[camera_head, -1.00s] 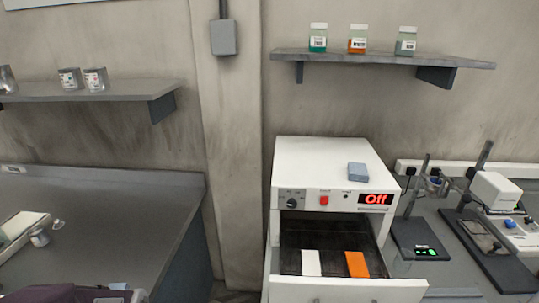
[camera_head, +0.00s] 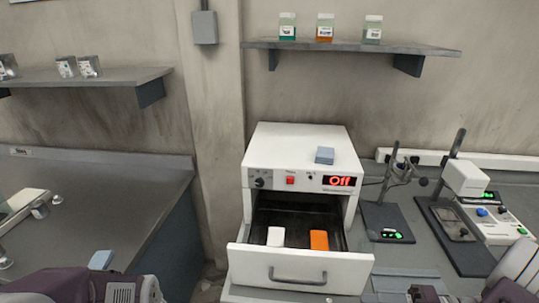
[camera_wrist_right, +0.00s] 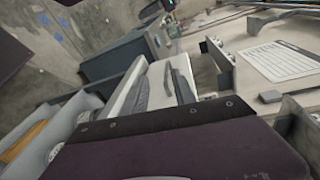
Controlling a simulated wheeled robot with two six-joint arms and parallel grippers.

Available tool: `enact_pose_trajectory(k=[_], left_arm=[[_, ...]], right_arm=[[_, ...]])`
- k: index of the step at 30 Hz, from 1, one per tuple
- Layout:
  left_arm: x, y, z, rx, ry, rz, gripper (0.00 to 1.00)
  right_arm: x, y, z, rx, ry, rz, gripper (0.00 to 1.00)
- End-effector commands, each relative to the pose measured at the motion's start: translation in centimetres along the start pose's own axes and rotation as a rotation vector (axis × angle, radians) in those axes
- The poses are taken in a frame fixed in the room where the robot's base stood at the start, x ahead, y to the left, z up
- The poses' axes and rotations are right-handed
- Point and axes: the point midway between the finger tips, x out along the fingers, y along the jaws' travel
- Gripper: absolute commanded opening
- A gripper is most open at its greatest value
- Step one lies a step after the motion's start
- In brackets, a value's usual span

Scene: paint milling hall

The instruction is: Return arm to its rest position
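My left arm's purple and grey part is at the bottom left of the head view; its fingertips are not in view. My right arm's purple and grey part is at the bottom right of the head view, beside the open drawer. In the right wrist view a purple part of mine fills the bottom, and I cannot make out the finger opening. The white oven (camera_head: 300,150) reads "Off". Its drawer (camera_head: 300,270) is pulled out, with a white panel (camera_head: 275,237) and an orange panel (camera_head: 319,240) lying inside.
A blue-grey block (camera_head: 324,155) lies on the oven. Stands and a white instrument (camera_head: 492,222) occupy the right bench. The left bench (camera_head: 110,180) is mostly clear. Jars stand on the right wall shelf (camera_head: 350,46) and cans on the left one (camera_head: 110,77).

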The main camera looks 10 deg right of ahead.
Motion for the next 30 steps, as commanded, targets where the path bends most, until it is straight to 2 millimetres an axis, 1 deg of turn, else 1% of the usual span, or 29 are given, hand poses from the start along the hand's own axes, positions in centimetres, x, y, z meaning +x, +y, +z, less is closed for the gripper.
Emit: enact_pose_trajectory(k=[1,5,6,8,9,11,13,15,18,20,21,23,24,27,30], left_arm=[[0.0,0.0,0.0,0.000,0.000,0.000,0.36],[0.0,0.0,0.0,0.000,0.000,0.000,0.36],[0.0,0.0,0.0,0.000,0.000,0.000,0.36],[0.0,0.0,0.0,0.000,0.000,0.000,0.36],[0.0,0.0,0.0,0.000,0.000,0.000,0.36],[0.0,0.0,0.0,0.000,0.000,0.000,0.36],[0.0,0.0,0.0,0.000,0.000,0.000,0.36],[0.0,0.0,0.0,0.000,0.000,0.000,0.36],[0.0,0.0,0.0,0.000,0.000,0.000,0.36],[0.0,0.0,0.0,0.000,0.000,0.000,0.36],[0.0,0.0,0.0,0.000,0.000,0.000,0.36],[0.0,0.0,0.0,0.000,0.000,0.000,0.36],[0.0,0.0,0.0,0.000,0.000,0.000,0.36],[0.0,0.0,0.0,0.000,0.000,0.000,0.36],[0.0,0.0,0.0,0.000,0.000,0.000,0.36]], right_arm=[[1.3,-0.7,0.1,-0.022,-0.056,0.022,0.32],[4.8,-2.2,1.4,-0.083,-0.226,0.093,0.32],[6.1,-2.5,2.1,-0.105,-0.288,0.125,0.32],[7.9,-2.7,3.4,-0.138,-0.386,0.190,0.32],[9.1,-2.6,4.4,-0.160,-0.458,0.247,0.32],[10.7,-2.2,6.2,-0.193,-0.565,0.350,0.32],[12.0,-1.1,8.3,-0.233,-0.678,0.498,0.32],[12.5,0.3,9.9,-0.281,-0.755,0.657,0.32],[12.4,2.4,10.9,-0.362,-0.798,0.884,0.32],[12.1,3.6,10.8,-0.424,-0.781,1.022,0.32],[11.9,4.3,10.3,-0.467,-0.744,1.111,0.32],[11.5,5.2,9.0,-0.517,-0.658,1.219,0.32],[11.2,5.6,8.1,-0.534,-0.585,1.275,0.32],[10.4,6.5,5.3,-0.526,-0.384,1.366,0.32],[10.4,6.6,2.9,-0.508,-0.210,1.397,0.32]])
